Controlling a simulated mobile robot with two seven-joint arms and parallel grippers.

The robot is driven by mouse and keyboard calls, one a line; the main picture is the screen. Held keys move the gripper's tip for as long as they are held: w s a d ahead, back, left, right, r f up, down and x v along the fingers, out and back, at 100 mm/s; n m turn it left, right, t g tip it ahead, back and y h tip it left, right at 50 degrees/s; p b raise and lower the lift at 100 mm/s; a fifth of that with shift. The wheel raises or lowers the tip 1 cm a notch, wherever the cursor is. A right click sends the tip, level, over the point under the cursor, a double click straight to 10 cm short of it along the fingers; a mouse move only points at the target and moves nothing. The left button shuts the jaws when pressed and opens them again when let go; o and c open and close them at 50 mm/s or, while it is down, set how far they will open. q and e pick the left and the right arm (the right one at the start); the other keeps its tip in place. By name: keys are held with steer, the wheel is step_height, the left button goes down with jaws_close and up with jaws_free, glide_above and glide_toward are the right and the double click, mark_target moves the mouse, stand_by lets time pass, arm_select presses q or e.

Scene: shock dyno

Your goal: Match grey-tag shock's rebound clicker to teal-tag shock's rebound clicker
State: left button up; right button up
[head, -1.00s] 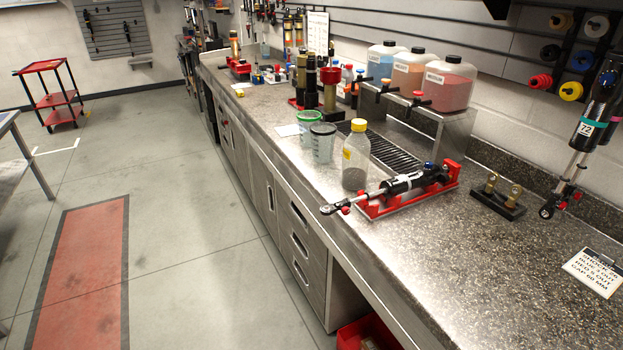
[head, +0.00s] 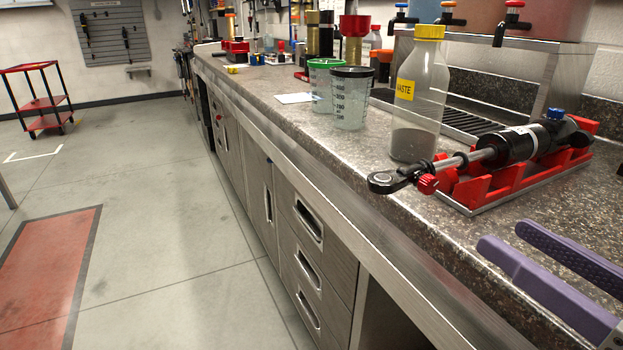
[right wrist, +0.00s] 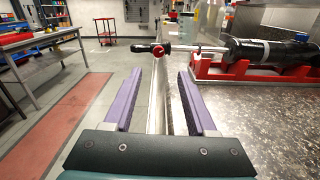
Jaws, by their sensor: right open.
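A black shock (head: 515,145) with a pale grey-white band lies in a red cradle (head: 470,187) on the bench. Its silver rod points left to a black eye end (head: 392,180), which overhangs the cradle. A red knob (head: 427,184) sits beside the eye; the same knob shows in the right wrist view (right wrist: 158,50). A blue knob (head: 556,114) is on the body's far end. My right gripper (head: 507,236), with purple fingers, is open and empty, in front of the cradle and apart from the shock. The teal-tag shock and my left gripper are out of view.
A yellow-capped waste bottle (head: 420,95) stands close behind the rod. Two measuring cups (head: 349,100) stand left of it. A metal dispenser stand (head: 520,70) is behind. The bench's front edge is clear, and the floor at left is open.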

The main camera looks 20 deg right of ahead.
mark_target(432, 188)
steer(key=w, duration=0.2)
steer(key=w+p, duration=0.1)
steer(key=w, duration=0.2)
steer(key=w+p, duration=0.1)
steer(key=w, duration=0.2)
steer(key=shift+a+r, duration=0.15)
steer(key=shift+a, duration=0.25)
steer(key=shift+w, duration=0.6)
jaws_close()
